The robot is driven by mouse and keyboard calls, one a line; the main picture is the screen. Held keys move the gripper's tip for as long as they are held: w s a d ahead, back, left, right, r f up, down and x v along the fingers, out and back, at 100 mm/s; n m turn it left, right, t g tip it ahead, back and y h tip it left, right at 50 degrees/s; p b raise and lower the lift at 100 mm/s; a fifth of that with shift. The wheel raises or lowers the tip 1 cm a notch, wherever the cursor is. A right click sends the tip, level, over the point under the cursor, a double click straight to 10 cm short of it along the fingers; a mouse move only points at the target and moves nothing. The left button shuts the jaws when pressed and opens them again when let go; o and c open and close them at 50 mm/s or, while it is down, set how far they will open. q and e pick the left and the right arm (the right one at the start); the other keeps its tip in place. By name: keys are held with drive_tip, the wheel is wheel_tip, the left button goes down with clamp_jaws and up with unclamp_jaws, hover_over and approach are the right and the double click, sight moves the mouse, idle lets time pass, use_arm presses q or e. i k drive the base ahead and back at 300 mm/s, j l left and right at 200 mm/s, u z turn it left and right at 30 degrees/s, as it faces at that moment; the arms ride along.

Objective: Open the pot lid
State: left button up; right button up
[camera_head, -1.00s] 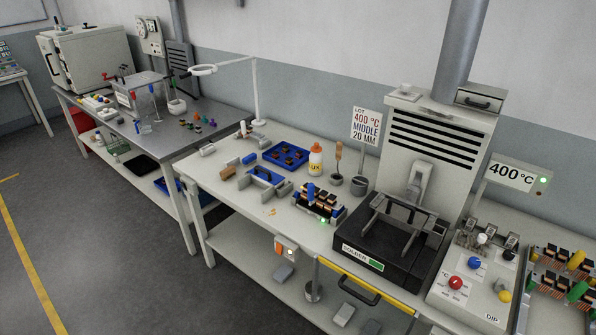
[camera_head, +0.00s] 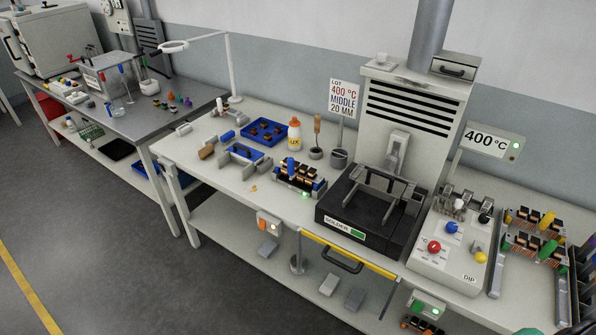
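The black solder pot (camera_head: 335,214) stands on the white bench below the grey vented hood, with a label reading SOLDER and a green patch on its front. A grey metal frame with two arms (camera_head: 392,203) sits over its top. I cannot tell the lid apart from the dark top of the pot, nor whether it is open. A black handle (camera_head: 340,260) hangs at the bench front below a yellow strip. Neither of my grippers is in view.
A control box (camera_head: 450,262) with red, blue and yellow knobs stands right of the pot. A rack of components (camera_head: 535,240) is further right. A blue tray (camera_head: 263,132), a bottle (camera_head: 294,135) and a component holder (camera_head: 298,180) lie left. Open floor lies front left.

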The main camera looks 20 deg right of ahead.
sight(382, 181)
drive_tip(key=i+j, duration=0.1)
drive_tip(key=i+j+z, duration=0.1)
drive_tip(key=z, duration=0.3)
drive_tip(key=j+z, duration=0.25)
drive_tip(key=z, duration=0.15)
drive_tip(key=i, duration=0.05)
